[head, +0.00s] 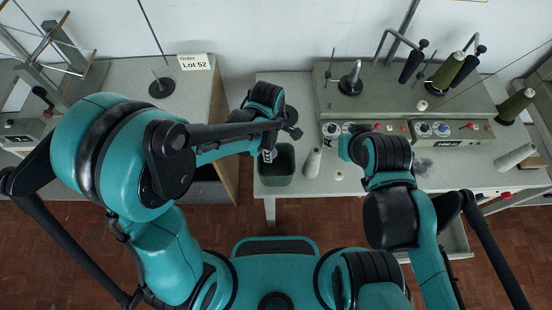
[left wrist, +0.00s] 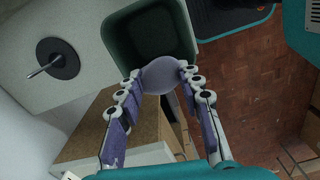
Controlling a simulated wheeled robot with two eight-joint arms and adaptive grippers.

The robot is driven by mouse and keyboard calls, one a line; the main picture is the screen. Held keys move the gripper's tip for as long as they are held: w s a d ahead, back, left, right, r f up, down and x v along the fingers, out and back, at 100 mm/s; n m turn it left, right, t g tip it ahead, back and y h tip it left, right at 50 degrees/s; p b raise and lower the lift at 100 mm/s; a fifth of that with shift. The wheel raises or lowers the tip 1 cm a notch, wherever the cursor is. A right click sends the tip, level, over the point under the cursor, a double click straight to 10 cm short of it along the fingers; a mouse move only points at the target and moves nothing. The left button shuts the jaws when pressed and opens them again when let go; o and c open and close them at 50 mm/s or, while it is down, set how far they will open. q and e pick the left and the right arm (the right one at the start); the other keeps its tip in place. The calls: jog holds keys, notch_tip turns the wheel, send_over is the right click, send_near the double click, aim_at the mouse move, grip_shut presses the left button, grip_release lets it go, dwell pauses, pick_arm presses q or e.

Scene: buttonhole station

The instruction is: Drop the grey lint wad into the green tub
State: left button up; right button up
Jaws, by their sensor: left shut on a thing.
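The grey lint wad (left wrist: 161,75) is a smooth, rounded, lilac-grey lump in the left wrist view. My left gripper (left wrist: 160,78) is shut on it, with a fingertip on each side. The green tub (head: 277,181) stands at the left front of the station table in the head view. In the left wrist view the tub (left wrist: 150,32) lies just beyond the wad, its open mouth facing the camera. The wad overlaps the tub's near rim there. In the head view my left gripper (head: 268,155) is over the tub. My right gripper's fingers are hidden behind its arm.
A white thread cone (head: 312,162) stands right of the tub. A dark fuzzy patch (head: 422,166) lies farther right on the table (head: 440,180). The grey machine (head: 400,100) stands behind. A side bench (head: 195,95) with a spindle is at left, across a gap.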

pick_arm(q)
jog(key=shift+s+d+r+n, duration=0.15)
jog(key=shift+s+d+n, duration=0.1)
jog(key=shift+d+n, duration=0.3)
jog(key=shift+f, duration=0.2)
notch_tip(320, 180, down, 6)
jog(key=b, duration=0.4)
jog(key=shift+r, duration=0.2)
jog(key=o, duration=0.8)
jog(key=shift+r, duration=0.1)
notch_tip(320, 180, up, 12)
jog(key=shift+f, duration=0.1)
